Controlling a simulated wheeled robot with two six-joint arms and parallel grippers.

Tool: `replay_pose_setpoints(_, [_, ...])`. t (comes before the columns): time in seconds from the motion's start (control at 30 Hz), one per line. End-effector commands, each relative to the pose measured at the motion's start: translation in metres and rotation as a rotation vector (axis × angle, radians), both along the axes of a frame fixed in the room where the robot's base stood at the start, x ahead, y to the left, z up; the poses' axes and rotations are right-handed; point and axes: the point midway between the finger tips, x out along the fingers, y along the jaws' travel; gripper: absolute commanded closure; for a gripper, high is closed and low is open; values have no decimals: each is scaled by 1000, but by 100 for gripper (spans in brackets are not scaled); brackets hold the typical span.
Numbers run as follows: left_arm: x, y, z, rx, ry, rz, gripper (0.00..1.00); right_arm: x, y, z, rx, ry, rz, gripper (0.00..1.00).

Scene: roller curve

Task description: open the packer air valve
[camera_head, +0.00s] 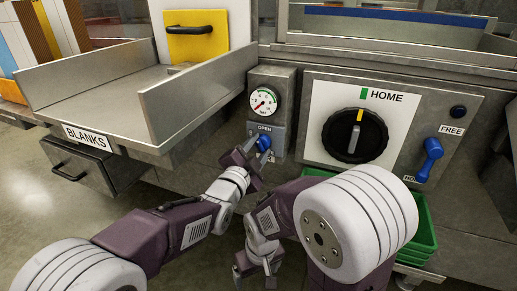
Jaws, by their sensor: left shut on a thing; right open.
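The air valve (264,141) is a small blue handle on a grey panel below a round pressure gauge (263,101). The word OPEN is printed just above the handle, and lettering below it is partly hidden by my gripper. My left gripper (256,157) is at the valve, shut on the blue handle. The gauge needle points to the lower left, in the red part of the scale. My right gripper (257,272) is open and empty, low in the picture and well below the valve.
A large black HOME knob (355,137) sits right of the valve, with a blue FREE lever (430,158) beyond it. A metal BLANKS tray (95,85) juts out at left above a drawer (75,165). Green bins (424,225) stand below, partly behind my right arm.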

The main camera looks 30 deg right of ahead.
Motion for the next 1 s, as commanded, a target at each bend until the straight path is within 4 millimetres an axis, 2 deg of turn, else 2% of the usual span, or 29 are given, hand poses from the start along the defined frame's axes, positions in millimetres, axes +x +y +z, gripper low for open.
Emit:
replay_pose_setpoints(0.5, [0,0,0,234,-272,-1,100,0,0,-3,0,0,0,13])
replay_pose_setpoints(1.0, [0,0,1,293,-339,-2,100,0,0,-4,0,0,0,13])
